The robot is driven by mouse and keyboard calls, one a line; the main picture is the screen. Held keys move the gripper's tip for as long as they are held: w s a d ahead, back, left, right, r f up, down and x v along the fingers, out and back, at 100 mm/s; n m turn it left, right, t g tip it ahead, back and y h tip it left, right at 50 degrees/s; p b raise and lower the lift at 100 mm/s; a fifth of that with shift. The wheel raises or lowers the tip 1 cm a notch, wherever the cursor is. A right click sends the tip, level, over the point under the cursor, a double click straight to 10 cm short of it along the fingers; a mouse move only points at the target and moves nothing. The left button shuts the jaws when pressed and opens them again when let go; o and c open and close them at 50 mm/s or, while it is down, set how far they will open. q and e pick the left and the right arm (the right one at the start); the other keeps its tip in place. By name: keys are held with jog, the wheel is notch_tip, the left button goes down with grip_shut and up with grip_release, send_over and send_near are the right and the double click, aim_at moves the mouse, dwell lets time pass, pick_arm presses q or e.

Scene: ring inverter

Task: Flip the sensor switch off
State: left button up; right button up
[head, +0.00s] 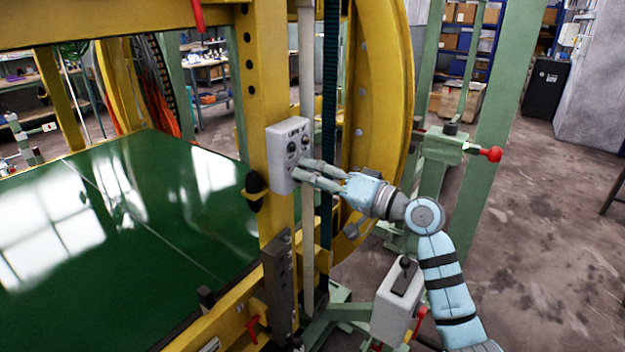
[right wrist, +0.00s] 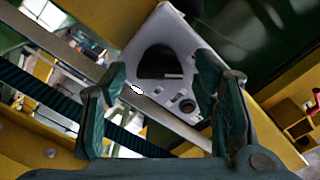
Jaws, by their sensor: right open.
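A light grey control box (head: 282,158) with small knobs and switches on its face is mounted on the yellow post. In the right wrist view the box face lies between and beyond the fingers (right wrist: 162,68). I cannot tell whether they touch it.
The yellow post (head: 259,90) stands beside a large yellow ring (head: 395,90). A glossy green table surface (head: 130,210) lies at left. A green bracket with a red-knobbed lever (head: 490,154) is right of my gripper.

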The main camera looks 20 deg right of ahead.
jog(key=v, duration=1.2)
